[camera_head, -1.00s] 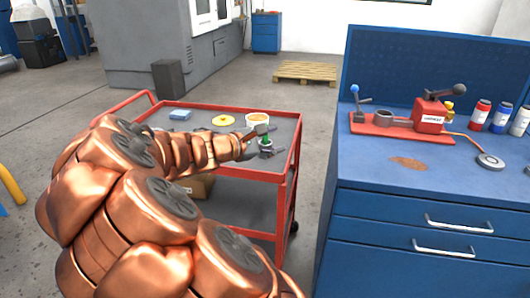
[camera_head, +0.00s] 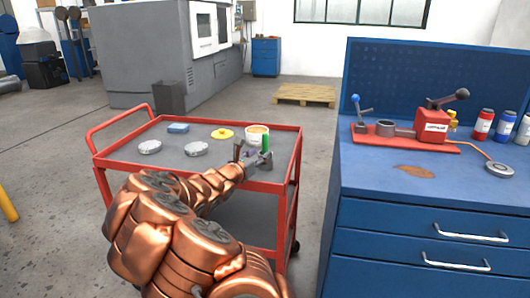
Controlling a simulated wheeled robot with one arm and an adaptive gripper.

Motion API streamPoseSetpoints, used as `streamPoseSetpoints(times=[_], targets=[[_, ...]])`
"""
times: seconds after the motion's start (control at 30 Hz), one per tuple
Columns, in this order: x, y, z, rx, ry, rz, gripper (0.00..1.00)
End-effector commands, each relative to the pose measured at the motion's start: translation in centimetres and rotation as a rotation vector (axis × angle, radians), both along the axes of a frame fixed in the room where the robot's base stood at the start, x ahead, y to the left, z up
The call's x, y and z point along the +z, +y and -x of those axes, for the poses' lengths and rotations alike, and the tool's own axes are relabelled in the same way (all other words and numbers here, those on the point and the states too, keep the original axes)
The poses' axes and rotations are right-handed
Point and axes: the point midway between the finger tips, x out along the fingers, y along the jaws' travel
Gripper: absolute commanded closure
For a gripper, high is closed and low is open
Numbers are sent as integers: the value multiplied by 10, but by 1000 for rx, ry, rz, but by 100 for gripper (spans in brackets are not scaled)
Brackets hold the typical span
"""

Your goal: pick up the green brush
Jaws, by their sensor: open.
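The green brush (camera_head: 265,142) shows as a narrow green upright piece near the right end of the red cart's top tray, in front of the right side of a white tub (camera_head: 251,138). My gripper (camera_head: 252,153) is open, low at the brush. One dark finger is left of the green piece, and the other gripper part is just below and in front of it. The brush's lower end is hidden by the gripper. I cannot tell whether the fingers touch it.
The red cart (camera_head: 118,158) has raised rims. Its tray also holds a yellow disc (camera_head: 222,133), a blue block (camera_head: 178,128) and two grey round parts (camera_head: 150,147) (camera_head: 196,148). A blue workbench (camera_head: 440,205) stands close on the right.

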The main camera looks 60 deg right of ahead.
Motion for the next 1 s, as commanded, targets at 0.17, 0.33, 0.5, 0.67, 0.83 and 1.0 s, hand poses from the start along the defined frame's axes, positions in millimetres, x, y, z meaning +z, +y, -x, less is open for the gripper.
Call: streamPoseSetpoints(times=[0.17, 0.33, 0.5, 0.67, 0.83, 1.0], targets=[[0, -17, -4, -2, -6, -3, 49], [0, -39, -7, -2, -5, -2, 49], [0, -50, -9, 0, -3, 0, 49], [1, -51, -9, 0, -2, 0, 49], [1, -51, -9, 0, -3, 0, 57], [1, -51, -9, -1, -3, 0, 75]])
